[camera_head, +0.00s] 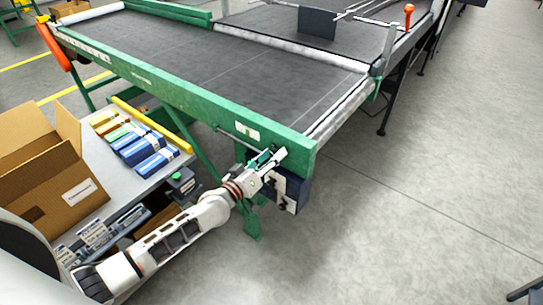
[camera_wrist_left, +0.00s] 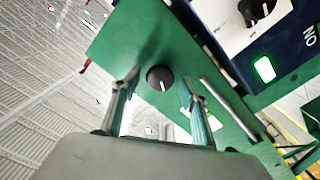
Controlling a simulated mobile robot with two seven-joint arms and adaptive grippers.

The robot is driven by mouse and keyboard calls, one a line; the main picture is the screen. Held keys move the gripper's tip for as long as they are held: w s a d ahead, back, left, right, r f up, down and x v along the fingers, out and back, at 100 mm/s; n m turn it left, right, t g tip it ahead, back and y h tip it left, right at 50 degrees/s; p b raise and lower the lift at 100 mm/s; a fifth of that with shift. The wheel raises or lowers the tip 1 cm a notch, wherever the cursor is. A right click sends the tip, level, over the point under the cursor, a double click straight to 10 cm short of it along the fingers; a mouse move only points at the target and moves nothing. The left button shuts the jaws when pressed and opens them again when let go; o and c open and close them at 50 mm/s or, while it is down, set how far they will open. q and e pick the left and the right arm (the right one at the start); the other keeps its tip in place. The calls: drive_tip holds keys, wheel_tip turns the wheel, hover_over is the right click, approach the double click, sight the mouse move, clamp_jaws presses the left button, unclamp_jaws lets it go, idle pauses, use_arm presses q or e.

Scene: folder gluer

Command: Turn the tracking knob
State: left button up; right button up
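A round black knob (camera_wrist_left: 160,78) with a white pointer line sits on a green machine panel (camera_wrist_left: 135,38) in the left wrist view. My left gripper (camera_wrist_left: 159,82) is open, with one finger on each side of the knob. Gaps show between the fingers and the knob in this view. In the head view, my left gripper (camera_head: 270,158) is at the near green end of the conveyor, and the knob cannot be made out there. My right gripper is not in view.
A dark blue control box (camera_head: 288,190) hangs beside my left gripper; its white panel carries another black knob (camera_wrist_left: 256,12). A grey table (camera_head: 112,172) holds an open cardboard box (camera_head: 45,165) and several small packs.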

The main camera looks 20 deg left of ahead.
use_arm(q)
drive_tip(key=v, duration=1.2)
idle(0.3)
drive_tip(key=s+d+f+m+g+y, duration=0.1)
drive_tip(key=s+d+f+m+g, duration=0.1)
drive_tip(key=s+f, duration=0.6)
drive_tip(key=s+d+f+m+g+y, duration=0.2)
drive_tip(key=s+f+m+g, duration=0.2)
drive_tip(key=s+f, duration=0.5)
drive_tip(key=s+m, duration=0.1)
drive_tip(key=s, duration=0.3)
drive_tip(key=shift+s+y, duration=0.15)
drive_tip(key=shift+y, duration=0.15)
idle(4.1)
